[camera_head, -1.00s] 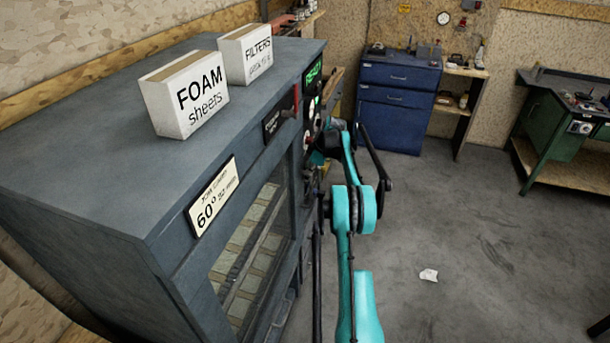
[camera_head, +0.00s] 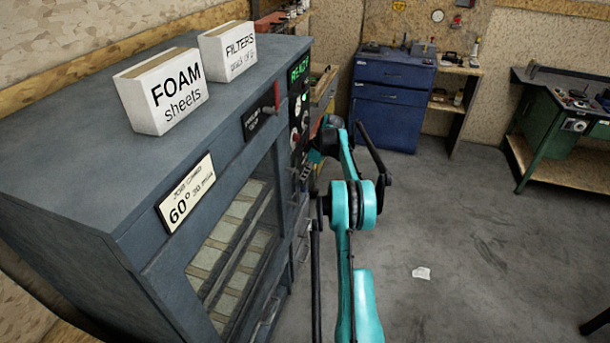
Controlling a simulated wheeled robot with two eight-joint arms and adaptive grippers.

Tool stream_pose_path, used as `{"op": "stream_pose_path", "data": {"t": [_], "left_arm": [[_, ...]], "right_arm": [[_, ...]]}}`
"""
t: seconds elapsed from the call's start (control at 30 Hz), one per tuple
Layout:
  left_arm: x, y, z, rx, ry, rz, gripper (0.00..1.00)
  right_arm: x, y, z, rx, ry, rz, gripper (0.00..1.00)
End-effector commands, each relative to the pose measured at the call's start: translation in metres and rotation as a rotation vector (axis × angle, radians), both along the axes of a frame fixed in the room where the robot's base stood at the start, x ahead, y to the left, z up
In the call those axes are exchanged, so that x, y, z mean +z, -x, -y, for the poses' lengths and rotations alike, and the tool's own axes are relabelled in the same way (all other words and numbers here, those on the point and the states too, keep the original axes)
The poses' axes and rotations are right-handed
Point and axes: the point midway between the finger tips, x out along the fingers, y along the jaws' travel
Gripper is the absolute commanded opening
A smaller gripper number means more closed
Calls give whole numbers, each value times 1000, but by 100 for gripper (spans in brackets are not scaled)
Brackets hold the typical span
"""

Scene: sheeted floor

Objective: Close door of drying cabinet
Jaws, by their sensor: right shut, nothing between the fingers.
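The grey drying cabinet (camera_head: 70,190) fills the left of the view. Its glazed door (camera_head: 283,240) is on the front, below the "60°" label, with pale racks showing through the glass. The door looks about flush with the front, but I cannot tell whether a small gap is left. My right gripper (camera_head: 309,169) is shut and empty at the far end of the teal arm. It is close to the cabinet front, beside the control panel, partly hidden by my own wrist; I cannot tell whether it touches. My left gripper is not in view.
A FOAM box (camera_head: 163,92) and a FILTERS box (camera_head: 228,50) stand on the cabinet top. A blue drawer unit (camera_head: 390,105) is at the back and a green workbench (camera_head: 545,125) at the right. The floor between is clear except for a paper scrap (camera_head: 421,272).

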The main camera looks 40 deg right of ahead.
Motion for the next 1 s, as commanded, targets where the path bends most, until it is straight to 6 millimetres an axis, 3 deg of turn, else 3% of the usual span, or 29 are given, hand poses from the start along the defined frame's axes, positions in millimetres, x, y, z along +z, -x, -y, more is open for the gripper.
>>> {"op": "stream_pose_path", "data": {"t": [0.03, 0.5, 1.0], "left_arm": [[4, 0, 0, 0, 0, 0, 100], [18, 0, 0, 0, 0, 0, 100], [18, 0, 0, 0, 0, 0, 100]], "right_arm": [[12, 4, 3, -2, 0, 0, 0], [80, 29, 18, -3, 1, -3, 0], [89, 33, 21, -3, 1, -3, 0]]}}
